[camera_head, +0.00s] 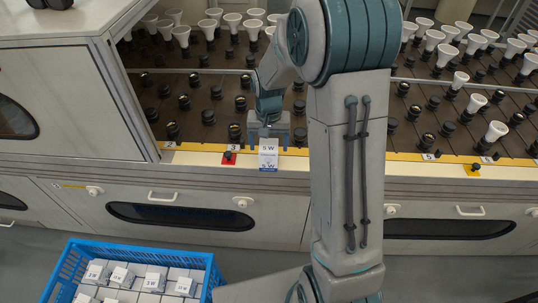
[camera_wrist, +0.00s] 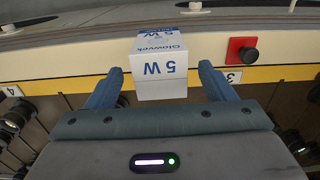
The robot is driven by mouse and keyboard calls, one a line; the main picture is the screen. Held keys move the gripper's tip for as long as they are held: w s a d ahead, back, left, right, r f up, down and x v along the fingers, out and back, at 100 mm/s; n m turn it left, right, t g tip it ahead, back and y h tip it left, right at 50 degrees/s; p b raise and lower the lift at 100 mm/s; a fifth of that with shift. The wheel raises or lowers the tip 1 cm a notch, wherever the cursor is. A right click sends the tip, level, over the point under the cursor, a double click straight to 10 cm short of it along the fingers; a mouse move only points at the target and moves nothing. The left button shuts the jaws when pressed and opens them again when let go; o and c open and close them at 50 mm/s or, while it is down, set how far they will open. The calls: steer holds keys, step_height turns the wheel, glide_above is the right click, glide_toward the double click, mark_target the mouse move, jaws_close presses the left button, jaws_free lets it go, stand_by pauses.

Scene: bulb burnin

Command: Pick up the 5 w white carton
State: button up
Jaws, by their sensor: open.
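The 5 W white carton (camera_head: 268,154) stands on the front ledge of the rack, with blue "5 W" print. In the wrist view the carton (camera_wrist: 158,66) sits between the two blue fingers of my gripper (camera_wrist: 160,88). In the head view my gripper (camera_head: 268,138) is just behind and above the carton, over the ledge. Part of the carton's far side is hidden by the gripper.
Sockets and white bulbs (camera_head: 497,131) fill the rack behind. A blue crate (camera_head: 140,250) of white cartons stands on the floor at lower left.

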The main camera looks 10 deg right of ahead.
steer(key=shift+f, duration=1.95)
steer(key=c, duration=1.1)
